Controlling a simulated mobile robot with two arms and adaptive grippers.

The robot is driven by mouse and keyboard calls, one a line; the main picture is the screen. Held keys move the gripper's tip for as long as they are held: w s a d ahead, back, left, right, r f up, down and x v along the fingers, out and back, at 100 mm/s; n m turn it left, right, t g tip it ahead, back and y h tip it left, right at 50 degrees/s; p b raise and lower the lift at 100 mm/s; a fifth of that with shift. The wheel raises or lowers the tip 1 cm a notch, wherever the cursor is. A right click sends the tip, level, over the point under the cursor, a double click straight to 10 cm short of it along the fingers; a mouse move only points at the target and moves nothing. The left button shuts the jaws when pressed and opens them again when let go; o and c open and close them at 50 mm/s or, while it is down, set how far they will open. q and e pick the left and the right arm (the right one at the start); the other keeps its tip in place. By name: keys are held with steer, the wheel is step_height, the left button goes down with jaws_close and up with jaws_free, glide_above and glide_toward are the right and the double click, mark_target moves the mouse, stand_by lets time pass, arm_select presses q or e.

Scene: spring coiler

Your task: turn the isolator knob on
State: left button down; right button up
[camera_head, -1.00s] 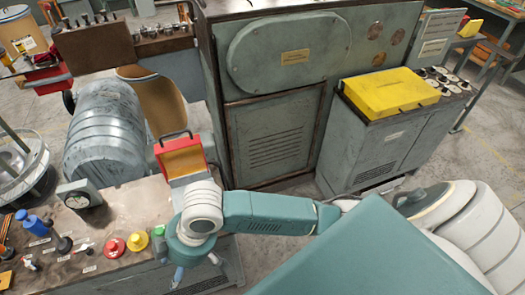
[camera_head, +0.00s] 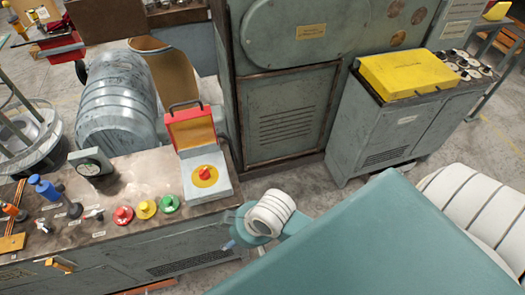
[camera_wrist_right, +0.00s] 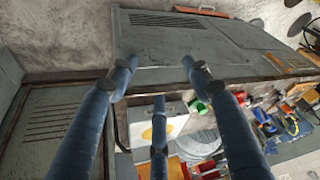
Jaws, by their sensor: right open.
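The isolator knob (camera_head: 204,173) is red on a round yellow plate, on a light grey box (camera_head: 222,186) whose red lid (camera_head: 192,129) stands open. The box sits at the right end of the workbench. In the right wrist view the box (camera_wrist_right: 175,112) and part of the yellow plate show between the fingers, with the knob largely hidden. My right gripper (camera_wrist_right: 160,62) is open and empty, its blue fingers spread. In the head view a bit of that gripper (camera_head: 230,244) shows below and right of the box, apart from it. My left gripper is not in view.
Red, yellow and green buttons (camera_head: 146,209) line the bench front, left of the box. A dial gauge (camera_head: 91,162) and blue-handled tools (camera_head: 46,188) stand farther left. A tall grey cabinet (camera_head: 284,110) rises behind. Bare floor (camera_head: 270,182) lies right of the bench.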

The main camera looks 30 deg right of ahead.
steer(key=s+d+f+h+b, duration=0.1)
steer(key=s+d+f, duration=0.1)
steer(key=f, duration=0.4)
steer(key=s+d+f+m+b, duration=0.1)
steer(key=s+d+f, duration=0.1)
steer(key=d+f, duration=0.2)
step_height(320, 180, down, 3)
steer(key=shift+d+r+m+g+h, duration=0.15)
steer(key=shift+d+m+g+h, duration=0.15)
steer(key=shift+g+h, duration=0.1)
steer(key=shift+s, duration=0.1)
steer(key=s+d+f+g+b, duration=0.15)
steer(key=s+f, duration=0.25)
steer(key=f, duration=0.7)
steer(key=s+d+f+t+b, duration=0.1)
steer(key=s+f+b, duration=0.25)
steer(key=f, duration=0.85)
steer(key=s+d+f+g+b, duration=0.1)
steer(key=s+d+f+b, duration=0.2)
steer(key=s+f, duration=0.9)
steer(key=s, duration=0.3)
steer(key=shift+f+h, duration=0.3)
steer(key=shift+h, duration=0.1)
steer(key=shift+s+d+g, duration=0.1)
steer(key=shift+g, duration=0.15)
